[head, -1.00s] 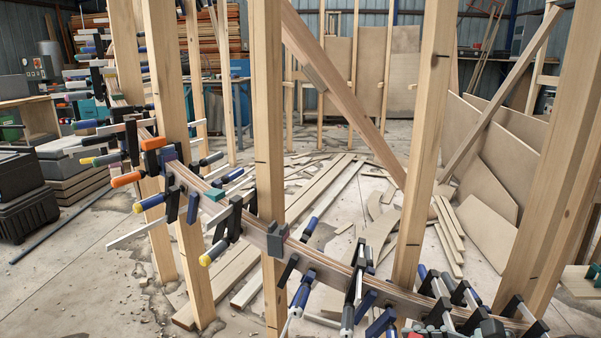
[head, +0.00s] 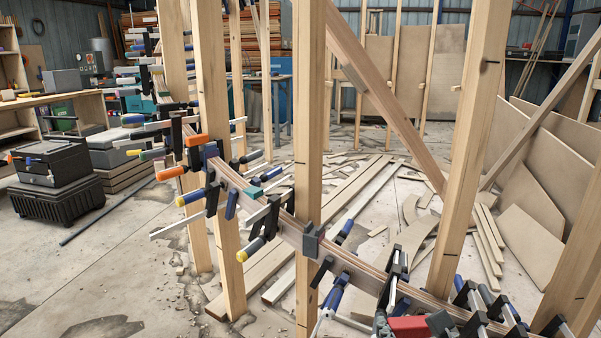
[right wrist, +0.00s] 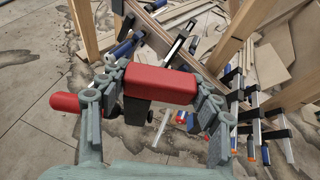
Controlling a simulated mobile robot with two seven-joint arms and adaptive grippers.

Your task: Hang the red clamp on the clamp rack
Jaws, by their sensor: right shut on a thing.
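The red clamp (head: 407,327) shows at the bottom edge of the head view, mostly cut off. In the right wrist view its red bar (right wrist: 160,85) lies between the fingers of my right gripper (right wrist: 158,98), which is shut on it. A red handle (right wrist: 65,102) shows at the left, and a dark part hangs below the bar. My left gripper is out of view.
A curved wooden stringer (head: 275,222) with several clamps runs across the front. Upright posts (head: 308,130) and a slanted brace (head: 375,85) stand along it. Black cases (head: 55,185) and a workbench (head: 60,97) stand left. Open floor (head: 110,250) lies front left.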

